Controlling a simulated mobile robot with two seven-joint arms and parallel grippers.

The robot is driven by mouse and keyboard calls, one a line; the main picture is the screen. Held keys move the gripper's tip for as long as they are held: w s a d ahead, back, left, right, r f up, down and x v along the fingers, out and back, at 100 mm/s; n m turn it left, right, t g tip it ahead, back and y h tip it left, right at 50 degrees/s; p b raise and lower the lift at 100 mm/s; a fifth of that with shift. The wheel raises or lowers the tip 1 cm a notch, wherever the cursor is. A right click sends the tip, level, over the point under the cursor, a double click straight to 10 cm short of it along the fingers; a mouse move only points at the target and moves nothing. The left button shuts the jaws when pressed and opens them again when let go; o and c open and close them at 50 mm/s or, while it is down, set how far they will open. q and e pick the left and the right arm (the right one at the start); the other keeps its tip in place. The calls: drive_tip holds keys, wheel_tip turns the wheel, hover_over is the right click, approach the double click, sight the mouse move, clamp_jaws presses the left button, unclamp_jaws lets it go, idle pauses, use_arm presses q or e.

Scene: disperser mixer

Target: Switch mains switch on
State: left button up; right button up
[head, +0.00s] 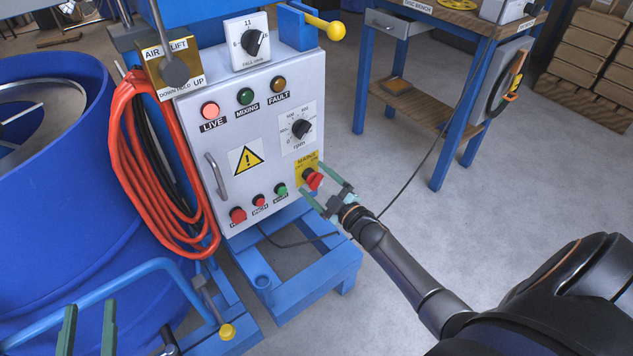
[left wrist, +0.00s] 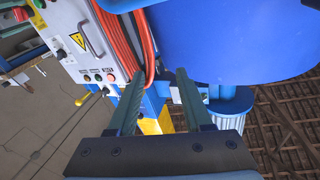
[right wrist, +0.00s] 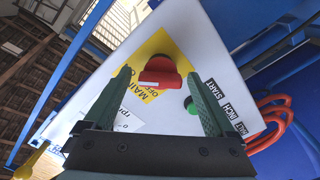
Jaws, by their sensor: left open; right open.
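The mains switch is a red rotary knob (head: 313,179) on a yellow plate (head: 303,170), at the right edge of the grey control panel (head: 228,118). In the right wrist view the red knob (right wrist: 160,72) lies ahead, between the open fingers and a little beyond their tips. My right gripper (head: 328,189) is open and close in front of the knob, apparently not touching it. My left gripper (head: 87,325) is open and empty at the lower left, far from the switch. The red LIVE lamp (head: 210,110) is at the panel's upper left.
Below the switch sits a row of push buttons (head: 259,200), with a green one near the knob. An orange cable coil (head: 135,160) hangs left of the panel, next to a large blue drum (head: 40,200). A blue bench (head: 440,110) stands behind, with open floor between.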

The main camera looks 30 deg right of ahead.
sight(318, 184)
drive_tip(key=shift+s, duration=0.1)
drive_tip(key=shift+s, duration=0.35)
drive_tip(key=s, duration=0.2)
drive_tip(key=s+p, duration=0.1)
drive_tip(key=s, duration=0.1)
drive_tip(key=shift+d, duration=0.2)
use_arm(q)
drive_tip(key=s+f+n+g+y+p, duration=0.1)
drive_tip(key=s+f+g, duration=0.1)
drive_tip(key=f, duration=0.5)
drive_tip(key=s+f+n+g+y, duration=0.1)
drive_tip(key=f+g, duration=0.3)
drive_tip(key=f, duration=0.4)
drive_tip(key=shift+s+g+p, duration=0.3)
drive_tip(key=shift+s+p, duration=0.05)
drive_tip(key=shift+s, duration=0.3)
use_arm(e)
drive_tip(key=s, duration=0.7)
drive_tip(key=shift+s+d, duration=0.25)
drive_tip(key=shift+d, duration=0.05)
use_arm(q)
drive_tip(key=shift+a, duration=0.1)
